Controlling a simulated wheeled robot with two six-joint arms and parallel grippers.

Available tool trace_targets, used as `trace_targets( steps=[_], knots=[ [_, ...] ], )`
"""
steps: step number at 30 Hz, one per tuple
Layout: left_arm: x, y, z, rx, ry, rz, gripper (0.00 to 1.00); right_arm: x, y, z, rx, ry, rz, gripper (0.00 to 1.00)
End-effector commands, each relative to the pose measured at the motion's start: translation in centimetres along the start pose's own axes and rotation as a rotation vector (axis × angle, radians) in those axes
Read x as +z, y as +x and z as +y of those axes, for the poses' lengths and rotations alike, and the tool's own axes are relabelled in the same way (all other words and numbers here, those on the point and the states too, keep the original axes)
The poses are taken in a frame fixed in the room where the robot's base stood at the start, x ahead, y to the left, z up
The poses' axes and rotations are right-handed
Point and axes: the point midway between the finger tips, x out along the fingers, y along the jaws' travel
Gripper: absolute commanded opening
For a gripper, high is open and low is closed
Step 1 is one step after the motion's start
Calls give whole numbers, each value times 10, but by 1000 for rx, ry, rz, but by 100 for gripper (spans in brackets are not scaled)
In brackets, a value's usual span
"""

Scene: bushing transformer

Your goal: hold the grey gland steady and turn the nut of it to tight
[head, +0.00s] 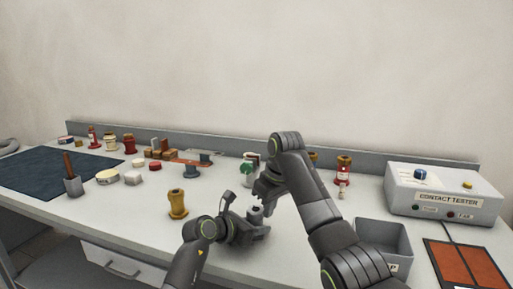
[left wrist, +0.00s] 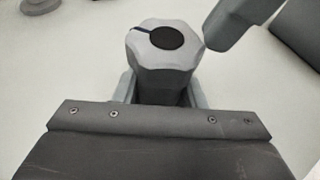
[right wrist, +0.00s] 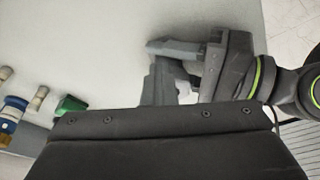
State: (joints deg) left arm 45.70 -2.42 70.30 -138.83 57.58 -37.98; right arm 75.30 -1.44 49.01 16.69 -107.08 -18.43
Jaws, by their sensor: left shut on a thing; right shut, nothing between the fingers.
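The grey gland (head: 255,213) stands upright near the front middle of the bench. Its faceted nut (left wrist: 150,62), with a round black centre and a dark blue line on top, shows in the left wrist view. My left gripper (head: 254,230) is shut on the gland below the nut, one finger on each side. My right gripper (head: 263,196) is shut and empty, just above and beside the nut. Its finger (left wrist: 234,24) shows at the upper right in the left wrist view, apart from the nut. In the right wrist view, my right fingers (right wrist: 158,80) hide much of the gland.
A yellow-brown bushing (head: 178,204) stands left of my left gripper. A grey bin (head: 384,238) and the contact tester (head: 443,197) are at the right. Red and cream parts (head: 108,176) stand further back left.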

Motion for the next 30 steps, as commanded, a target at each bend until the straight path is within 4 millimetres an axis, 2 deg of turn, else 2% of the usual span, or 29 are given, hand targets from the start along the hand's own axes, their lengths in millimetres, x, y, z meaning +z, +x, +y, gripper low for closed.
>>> trace_targets(
  steps=[1, 17, 30],
  knots=[
    [-7, 2, -1, -4, -4, 12, 12, -1, 0, -3, -2, -3, 4, 0],
    [-6, 2, -1, -4, -5, 12, 12, 0, 0, -18, -3, -4, 4, 0],
    [-6, 1, -1, -4, -5, 12, 12, 8, -6, -18, -1, -2, 2, 0]
  ],
)
